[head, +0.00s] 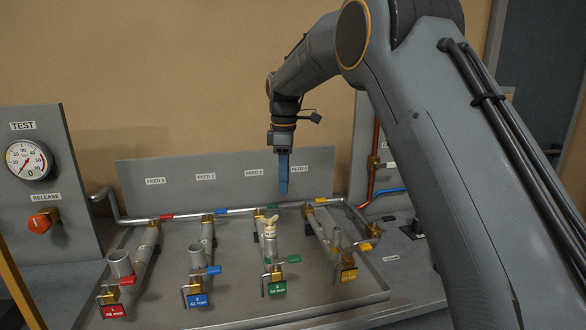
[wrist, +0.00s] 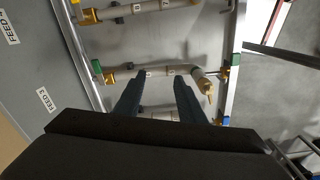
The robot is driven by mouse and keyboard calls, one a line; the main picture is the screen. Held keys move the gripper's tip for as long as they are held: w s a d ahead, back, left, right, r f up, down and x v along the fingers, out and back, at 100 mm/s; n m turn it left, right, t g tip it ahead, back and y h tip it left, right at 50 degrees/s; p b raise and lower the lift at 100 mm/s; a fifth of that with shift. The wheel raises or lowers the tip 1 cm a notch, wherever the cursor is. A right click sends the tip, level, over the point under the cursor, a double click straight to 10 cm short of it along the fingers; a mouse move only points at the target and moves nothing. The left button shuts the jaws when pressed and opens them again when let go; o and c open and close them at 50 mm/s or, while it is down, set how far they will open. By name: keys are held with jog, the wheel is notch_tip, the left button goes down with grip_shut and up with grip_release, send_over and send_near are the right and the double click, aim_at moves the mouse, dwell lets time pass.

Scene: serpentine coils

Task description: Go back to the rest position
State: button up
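My gripper (head: 283,188) hangs pointing down in the head view, above the back part of the grey pipe panel (head: 230,290) near the FEED 3 and FEED 4 labels. In the wrist view its two fingers (wrist: 157,84) are apart with nothing held between them. A beige fitting with a winged top (head: 268,228) stands upright on the third line, behind the green 3 tag (head: 277,289). It is well below my fingers and apart from them.
Open grey stubs stand at the red 1 tag (head: 113,311) and the blue 2 tag (head: 197,300). A cross pipe (head: 240,210) runs along the back. A gauge board (head: 45,190) stands at left. Open space surrounds my gripper above the panel.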

jog(key=s+d+f+m+t, duration=0.1)
jog(key=s+d+f+m, duration=0.25)
jog(key=s+d, duration=0.3)
jog(key=s+d+f+m, duration=0.2)
jog(key=s+d+m, duration=0.3)
jog(key=s+d, duration=0.15)
jog(key=s+d+f+m+t, duration=0.1)
jog(key=s+d+f+m, duration=0.3)
jog(key=s, duration=0.5)
jog(key=s+d+f+m, duration=0.3)
jog(key=s+d+m, duration=0.2)
jog(key=s, duration=0.4)
notch_tip(320, 180, down, 12)
jog(key=s+g+b, duration=0.1)
jog(key=s+b, duration=0.1)
jog(key=b, duration=0.8)
jog(key=shift+g, duration=0.4)
jog(key=shift+s, duration=0.1)
jog(key=shift+c, duration=0.6)
jog(key=shift+a, duration=0.1)
